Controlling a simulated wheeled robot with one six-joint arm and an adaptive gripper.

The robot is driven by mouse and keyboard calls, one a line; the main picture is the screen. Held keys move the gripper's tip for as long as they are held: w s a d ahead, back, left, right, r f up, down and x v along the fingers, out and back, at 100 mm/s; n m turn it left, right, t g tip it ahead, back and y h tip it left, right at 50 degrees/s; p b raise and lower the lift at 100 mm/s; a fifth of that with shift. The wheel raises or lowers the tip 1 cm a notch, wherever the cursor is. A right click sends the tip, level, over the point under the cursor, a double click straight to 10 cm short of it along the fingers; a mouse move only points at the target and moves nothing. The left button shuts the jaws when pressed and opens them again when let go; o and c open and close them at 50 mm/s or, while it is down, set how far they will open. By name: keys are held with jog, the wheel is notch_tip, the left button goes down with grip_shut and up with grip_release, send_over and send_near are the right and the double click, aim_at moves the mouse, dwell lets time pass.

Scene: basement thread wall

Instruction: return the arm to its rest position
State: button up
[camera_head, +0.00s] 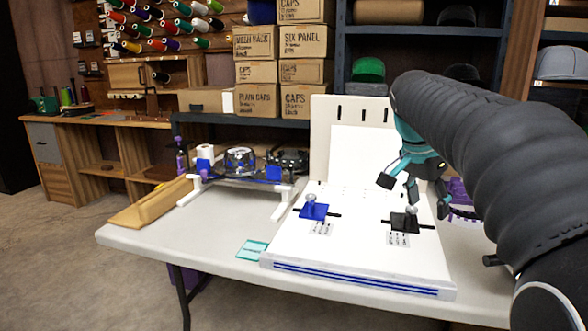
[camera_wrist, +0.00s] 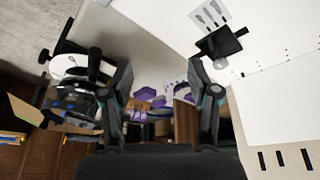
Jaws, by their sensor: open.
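My gripper (camera_head: 412,187) is open and empty. My black-sleeved arm reaches in from the right edge and hides part of the shelves. In the wrist view the two fingers of my gripper (camera_wrist: 163,92) stand apart with nothing between them. A black clamp with a silver knob (camera_head: 404,220) sits on the board below my gripper; it also shows in the wrist view (camera_wrist: 222,45).
A blue clamp (camera_head: 314,209) sits on the board's left. A teal card (camera_head: 252,250) lies on the white table (camera_head: 190,235). A white stand (camera_head: 240,180) with cap-shaped frames and a tan wooden piece (camera_head: 150,205) are at left. Purple items (camera_head: 460,196) lie right of the board.

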jog(key=s+a+f+n+t+y, duration=0.1)
jog(key=s+a+f+n, duration=0.2)
jog(key=s, duration=0.4)
jog(key=s+a+f+n+t+y, duration=0.1)
jog(key=s+a+f+n, duration=0.3)
jog(key=s+f, duration=0.4)
jog(key=s+a+f+n+t+y, duration=0.1)
jog(key=s+a+f+n, duration=0.2)
jog(key=s+f+n, duration=0.2)
jog(key=s, duration=0.3)
jog(key=shift+s+a+f+y, duration=0.25)
jog(key=shift+f+y, duration=0.05)
jog(key=shift+y, duration=0.1)
dwell(0.8)
